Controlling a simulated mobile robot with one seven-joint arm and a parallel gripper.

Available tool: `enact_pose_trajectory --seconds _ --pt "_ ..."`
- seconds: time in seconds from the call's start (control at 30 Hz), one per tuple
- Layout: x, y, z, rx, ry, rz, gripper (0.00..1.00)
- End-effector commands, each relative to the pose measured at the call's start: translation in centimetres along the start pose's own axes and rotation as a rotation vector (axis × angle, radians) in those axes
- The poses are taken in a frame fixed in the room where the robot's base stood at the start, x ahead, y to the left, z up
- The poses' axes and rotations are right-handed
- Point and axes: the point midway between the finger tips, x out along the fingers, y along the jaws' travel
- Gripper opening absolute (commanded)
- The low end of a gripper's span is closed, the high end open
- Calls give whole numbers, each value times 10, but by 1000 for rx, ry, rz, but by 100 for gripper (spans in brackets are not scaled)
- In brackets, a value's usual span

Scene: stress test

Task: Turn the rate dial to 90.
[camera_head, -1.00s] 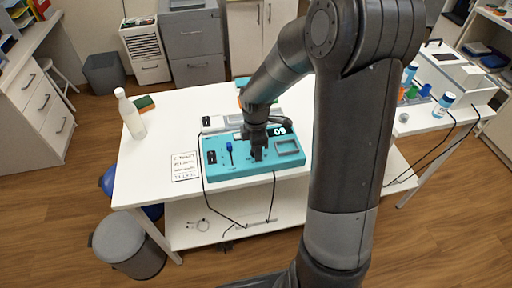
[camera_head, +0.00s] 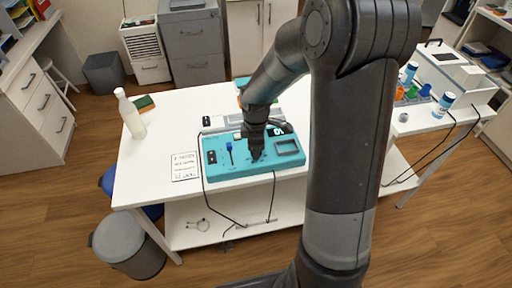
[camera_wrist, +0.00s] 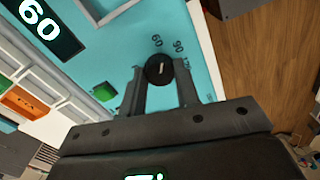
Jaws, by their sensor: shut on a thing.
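The rate dial (camera_wrist: 152,75) is a round black knob with a short white pointer mark, on the teal device (camera_head: 222,173). In the wrist view, the printed numbers 60, 90 and 120 curve beyond it. The pointer appears to aim between 60 and 90. A dark display (camera_wrist: 42,24) on the device reads 60. My gripper (camera_wrist: 161,67) is shut on the dial, one finger on each side. In the head view my gripper (camera_head: 256,156) points down onto the device and hides the dial and part of the display (camera_head: 281,130).
A green button (camera_wrist: 104,92) lies near the left finger. A blue-topped lever (camera_head: 229,147) and a recessed tray (camera_head: 287,147) flank my gripper. A written card (camera_head: 184,166) and a white bottle (camera_head: 129,114) are at left on the white table (camera_head: 150,185).

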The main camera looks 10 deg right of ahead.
Motion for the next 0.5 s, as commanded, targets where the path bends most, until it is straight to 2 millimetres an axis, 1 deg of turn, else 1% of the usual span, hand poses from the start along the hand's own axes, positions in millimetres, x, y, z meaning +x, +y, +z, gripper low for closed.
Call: enact_pose_trajectory --seconds 0.3,0.5 --pt "0 0 0 266 0 0 6" --pt "0 0 0 406 0 0 6"
